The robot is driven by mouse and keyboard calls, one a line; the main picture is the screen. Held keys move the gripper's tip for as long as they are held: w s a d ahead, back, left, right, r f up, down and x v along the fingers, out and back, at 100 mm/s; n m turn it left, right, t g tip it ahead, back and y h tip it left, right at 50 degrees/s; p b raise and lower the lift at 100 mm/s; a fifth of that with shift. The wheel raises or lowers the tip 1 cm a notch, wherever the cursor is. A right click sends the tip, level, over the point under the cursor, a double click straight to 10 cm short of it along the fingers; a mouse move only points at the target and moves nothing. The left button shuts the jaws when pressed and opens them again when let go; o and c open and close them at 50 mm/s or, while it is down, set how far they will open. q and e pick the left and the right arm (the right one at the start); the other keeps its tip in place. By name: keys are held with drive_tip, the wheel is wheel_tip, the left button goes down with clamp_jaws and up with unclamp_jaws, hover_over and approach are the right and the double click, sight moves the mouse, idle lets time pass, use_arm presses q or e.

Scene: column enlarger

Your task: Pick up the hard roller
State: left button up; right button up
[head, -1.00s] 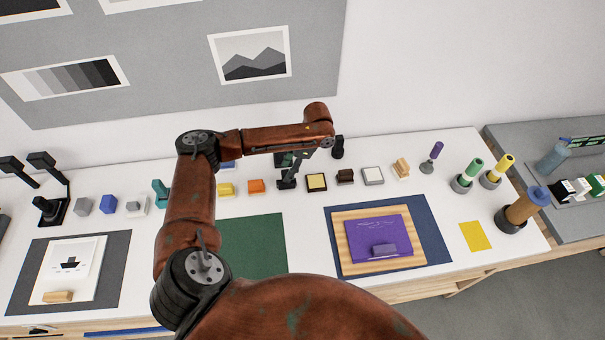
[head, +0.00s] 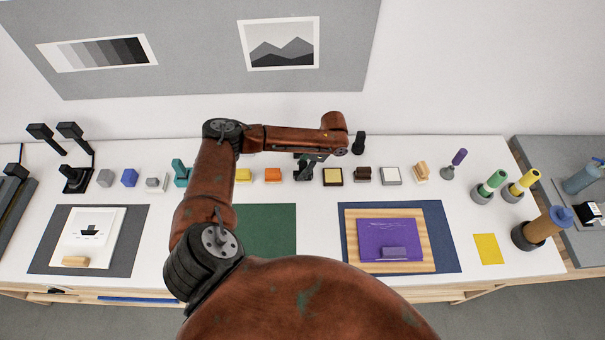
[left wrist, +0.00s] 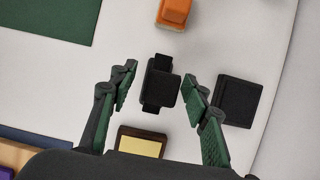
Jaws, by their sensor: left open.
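A black piece with a raised square block over a narrower bar, which looks like the hard roller (left wrist: 162,86), stands on the white table. It lies between the spread fingers of my left gripper (left wrist: 160,78) in the left wrist view, with gaps on both sides. In the head view my left gripper (head: 313,163) hangs below the arm's end, over the dark roller (head: 301,177), which it partly hides. The gripper is open and empty; how high it is above the roller is hard to tell. My right gripper is not in view.
An orange block (left wrist: 174,12) and a yellow-topped dark pad (left wrist: 141,142) flank the roller in the row. A black square piece (left wrist: 238,101) stands close by. A green mat (head: 268,230) and a purple plate (head: 390,238) on a wooden board (head: 425,255) lie in front.

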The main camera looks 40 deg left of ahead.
use_arm(q)
drive_tip(key=shift+w+d, duration=0.1)
drive_tip(key=c, duration=0.5)
clamp_jaws()
